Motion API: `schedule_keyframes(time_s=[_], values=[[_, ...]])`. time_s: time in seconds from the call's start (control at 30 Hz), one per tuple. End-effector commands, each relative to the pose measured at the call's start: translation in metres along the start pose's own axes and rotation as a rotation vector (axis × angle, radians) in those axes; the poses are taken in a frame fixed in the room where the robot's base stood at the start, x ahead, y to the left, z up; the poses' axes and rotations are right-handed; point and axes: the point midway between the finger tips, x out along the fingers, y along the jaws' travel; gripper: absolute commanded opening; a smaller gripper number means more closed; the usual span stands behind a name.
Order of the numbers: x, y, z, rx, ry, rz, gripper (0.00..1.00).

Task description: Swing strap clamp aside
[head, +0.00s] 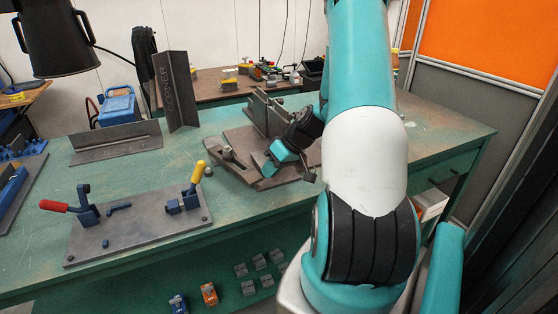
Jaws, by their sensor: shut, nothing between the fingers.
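The fixture on the green bench has a dark base plate (240,137) with upright metal blocks (262,112) at its back. A flat metal bar with a bolt at its left end, which looks like the strap clamp (228,154), lies along the plate's left front. Its right end runs behind my gripper, so I cannot see how far it reaches. My gripper (285,160) is low over the front of the fixture, right of the bolt. It is shut and holds nothing. I cannot tell whether it touches the bar.
A plate with red- and yellow-handled toggle clamps (135,226) lies at the front left. Angle pieces (178,92) stand behind it. A blue toolbox (118,107) is beyond. My arm hides much of the right side; the bench's far right (450,130) looks clear.

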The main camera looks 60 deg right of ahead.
Motion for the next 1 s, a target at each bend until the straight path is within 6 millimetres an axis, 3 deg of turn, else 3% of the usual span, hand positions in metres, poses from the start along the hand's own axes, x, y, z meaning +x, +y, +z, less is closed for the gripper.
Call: schedule_keyframes(time_s=[0.43, 0.63, 1.0], values=[[0.007, 0.0, 0.0, 0.0, 0.0, 0.0, 0.0], [0.015, -0.016, 0.002, -0.001, 0.0, -0.001, 0.0], [0.015, -0.021, 0.002, -0.003, -0.003, -0.01, 0.0]])
